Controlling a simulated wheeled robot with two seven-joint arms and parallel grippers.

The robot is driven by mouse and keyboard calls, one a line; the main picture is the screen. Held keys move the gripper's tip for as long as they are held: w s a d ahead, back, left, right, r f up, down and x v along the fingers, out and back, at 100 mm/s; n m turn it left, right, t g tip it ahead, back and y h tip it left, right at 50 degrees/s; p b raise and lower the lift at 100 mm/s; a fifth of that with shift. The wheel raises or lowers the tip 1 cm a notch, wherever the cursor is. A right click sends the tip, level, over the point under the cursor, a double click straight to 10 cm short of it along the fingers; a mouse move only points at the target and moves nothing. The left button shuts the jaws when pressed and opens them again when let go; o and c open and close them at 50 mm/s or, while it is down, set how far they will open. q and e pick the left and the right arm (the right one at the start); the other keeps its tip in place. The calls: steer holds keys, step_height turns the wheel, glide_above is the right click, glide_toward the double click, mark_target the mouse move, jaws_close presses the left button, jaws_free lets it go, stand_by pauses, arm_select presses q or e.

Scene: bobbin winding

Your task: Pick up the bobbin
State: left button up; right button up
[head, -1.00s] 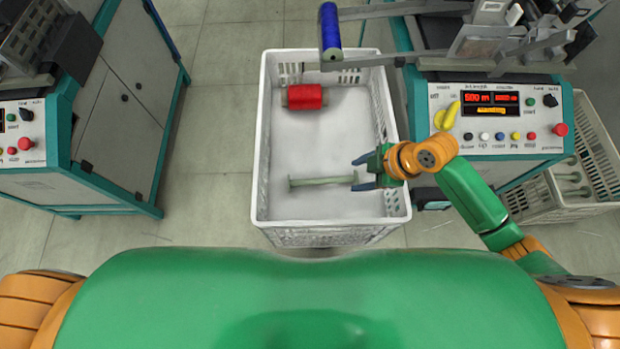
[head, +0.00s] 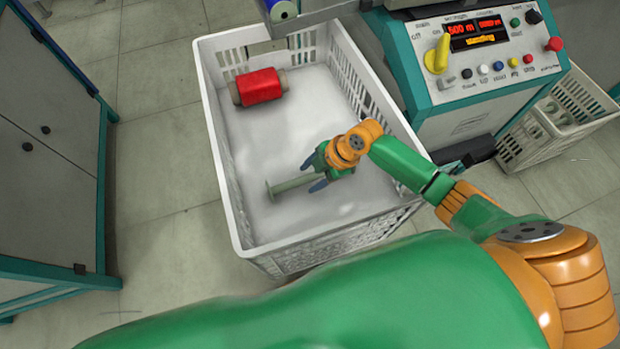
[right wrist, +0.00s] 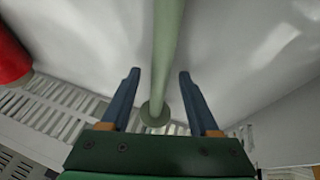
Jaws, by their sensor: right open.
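A pale green empty bobbin (head: 290,184) lies in the white crate (head: 240,226), toward its near end. My right gripper (head: 312,174) is over the crate at the bobbin's right end. Its jaws are open, with a finger on either side of the bobbin. In the right wrist view the bobbin's shaft (right wrist: 167,50) runs between the two blue fingers (right wrist: 157,98), with gaps on both sides. One round flange (right wrist: 155,114) sits close to the gripper's palm. I cannot tell whether the fingers touch it. My left gripper is not in view.
A red wound bobbin (head: 260,87) lies in the crate's far left part. A winding machine with a control panel (head: 485,52) stands to the right, and another crate (head: 560,120) stands beyond it. A blue bobbin (head: 281,10) hangs over the crate's far edge.

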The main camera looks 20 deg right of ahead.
jaws_close()
